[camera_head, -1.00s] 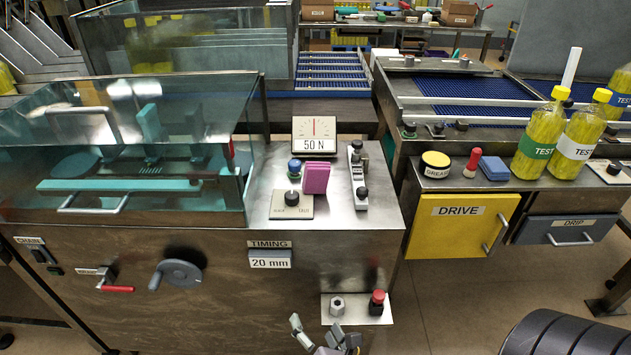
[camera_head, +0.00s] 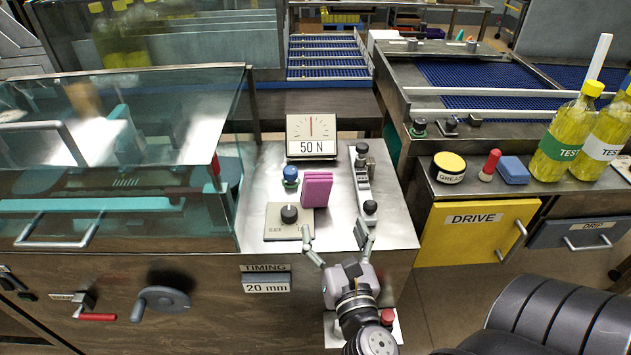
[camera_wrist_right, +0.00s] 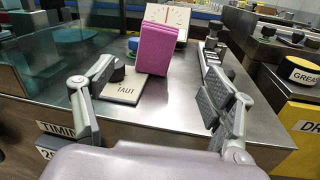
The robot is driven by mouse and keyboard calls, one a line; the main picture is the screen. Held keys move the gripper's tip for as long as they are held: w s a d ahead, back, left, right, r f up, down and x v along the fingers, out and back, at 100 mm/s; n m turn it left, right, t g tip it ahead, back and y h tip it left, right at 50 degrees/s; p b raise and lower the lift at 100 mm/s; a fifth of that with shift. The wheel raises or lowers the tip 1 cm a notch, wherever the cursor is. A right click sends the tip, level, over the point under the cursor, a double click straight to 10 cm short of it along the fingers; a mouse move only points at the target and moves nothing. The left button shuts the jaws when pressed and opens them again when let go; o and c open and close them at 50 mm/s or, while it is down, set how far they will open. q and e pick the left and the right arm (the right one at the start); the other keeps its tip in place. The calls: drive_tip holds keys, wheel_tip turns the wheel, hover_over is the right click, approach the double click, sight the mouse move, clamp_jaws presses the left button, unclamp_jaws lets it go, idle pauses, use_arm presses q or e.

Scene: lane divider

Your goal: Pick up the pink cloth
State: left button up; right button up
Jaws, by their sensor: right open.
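The pink cloth (camera_head: 316,189) is a folded block standing upright on the steel machine top, in front of the 50 N gauge. In the right wrist view the cloth (camera_wrist_right: 156,48) stands ahead, between and beyond the fingertips. My right gripper (camera_head: 338,240) is open and empty at the front edge of the machine top, short of the cloth and not touching it. Its two spread fingers also show in the right wrist view (camera_wrist_right: 160,92). My left gripper is not in view.
A knob plate (camera_head: 288,218) and blue button (camera_head: 290,178) sit left of the cloth. A latch strip with black knobs (camera_head: 362,180) stands to its right. The 50 N gauge (camera_head: 312,136) is behind. A glass guard (camera_head: 215,125) rises at left.

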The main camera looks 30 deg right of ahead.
drive_tip(key=p, duration=0.2)
approach(319, 187)
drive_tip(key=x, duration=0.3)
drive_tip(key=shift+d, duration=0.2)
drive_tip(key=x, duration=0.3)
drive_tip(key=shift+f, duration=0.15)
drive_tip(key=shift+w+d+p, duration=0.1)
drive_tip(key=shift+w+p, duration=0.1)
drive_tip(key=shift+p, duration=0.1)
drive_tip(key=p+x, duration=0.1)
drive_tip(key=x, duration=0.3)
drive_tip(key=shift+w, duration=0.3)
drive_tip(key=shift+w+d, duration=0.1)
drive_tip(key=shift+w, duration=0.15)
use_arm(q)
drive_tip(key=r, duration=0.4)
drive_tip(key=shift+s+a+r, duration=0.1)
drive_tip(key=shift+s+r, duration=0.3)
use_arm(e)
drive_tip(key=shift+c, duration=0.3)
drive_tip(key=c, duration=1.3)
